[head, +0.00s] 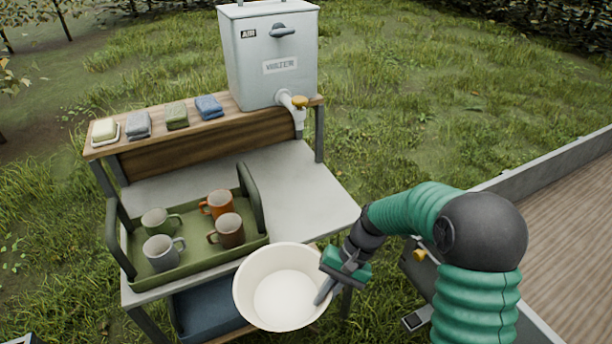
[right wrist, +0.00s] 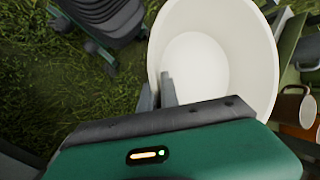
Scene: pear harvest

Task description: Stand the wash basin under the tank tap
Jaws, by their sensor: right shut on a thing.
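The white wash basin (head: 284,300) is held in the air at the front edge of the bench, with its open top up toward the head camera. My right gripper (head: 325,290) is shut on the basin's right rim. In the right wrist view the basin (right wrist: 225,60) fills the upper middle and the fingers (right wrist: 166,92) are at its wall. The grey water tank (head: 270,60) stands on the raised shelf, and its tap (head: 293,103) with a yellow handle overhangs the lower worktop. My left gripper is not in view.
A green tray (head: 190,262) with several mugs takes up the left of the worktop. The grey worktop (head: 300,190) to its right, below the tap, is bare. Soap and folded cloths (head: 177,117) lie on the upper shelf. A blue bin (head: 205,310) sits below.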

